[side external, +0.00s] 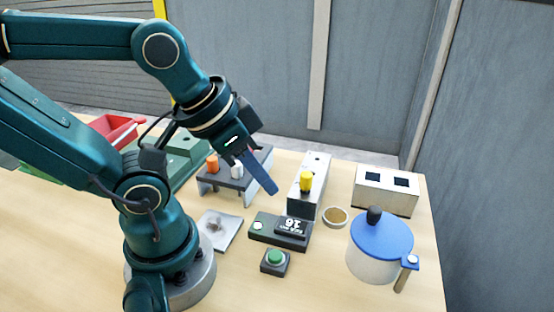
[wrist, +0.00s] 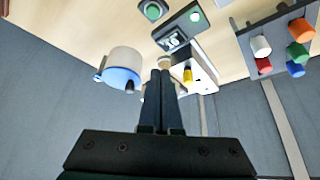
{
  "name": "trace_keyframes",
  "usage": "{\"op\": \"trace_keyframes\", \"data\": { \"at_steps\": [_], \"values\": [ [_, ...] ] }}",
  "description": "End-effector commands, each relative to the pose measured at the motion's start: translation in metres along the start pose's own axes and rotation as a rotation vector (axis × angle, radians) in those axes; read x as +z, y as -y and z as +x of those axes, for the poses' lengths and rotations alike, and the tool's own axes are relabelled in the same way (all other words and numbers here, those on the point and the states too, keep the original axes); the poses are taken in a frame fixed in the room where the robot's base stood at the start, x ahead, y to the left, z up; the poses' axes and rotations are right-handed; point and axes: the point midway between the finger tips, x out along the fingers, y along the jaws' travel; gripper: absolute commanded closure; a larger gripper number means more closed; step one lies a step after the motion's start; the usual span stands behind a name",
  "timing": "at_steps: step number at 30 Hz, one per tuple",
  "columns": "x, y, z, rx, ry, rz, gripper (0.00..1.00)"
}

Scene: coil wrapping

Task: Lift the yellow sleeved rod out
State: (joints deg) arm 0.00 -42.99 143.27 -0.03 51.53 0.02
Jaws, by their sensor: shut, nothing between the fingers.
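The yellow sleeved rod (side external: 306,181) stands upright in the top of a narrow light-coloured block (side external: 316,165), in the middle of the table. In the wrist view the yellow rod (wrist: 188,76) shows just right of my fingertips. My gripper (side external: 272,188) is shut and empty, its blue-grey fingers angled down, left of the yellow rod in the side view. My gripper's two fingers lie side by side in the wrist view (wrist: 159,78). I see no contact between the fingers and the rod.
A dark rack (side external: 238,180) with orange and white pieces stands to the left. A counter box (side external: 281,230) and green button (side external: 275,259) sit in front. A blue-lidded pot (side external: 378,248), small round dish (side external: 335,216) and white two-hole box (side external: 388,188) are to the right.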

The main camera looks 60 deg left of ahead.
Motion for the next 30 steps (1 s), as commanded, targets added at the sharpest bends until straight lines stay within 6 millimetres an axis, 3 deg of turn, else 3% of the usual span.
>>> {"op": "trace_keyframes", "data": {
  "at_steps": [9, 10, 15, 25, 30],
  "values": [
    [0.000, 0.000, 0.000, 0.000, 0.001, 0.000, 1.00],
    [0.000, 0.000, 0.000, 0.000, 0.000, 0.000, 0.96],
    [0.000, 0.000, 0.000, 0.000, 0.001, 0.000, 0.34],
    [0.002, 0.000, 0.000, -0.001, 0.008, -0.012, 0.34],
    [-0.017, 0.002, -0.011, -0.005, 0.014, -0.064, 0.34]
  ]
}}
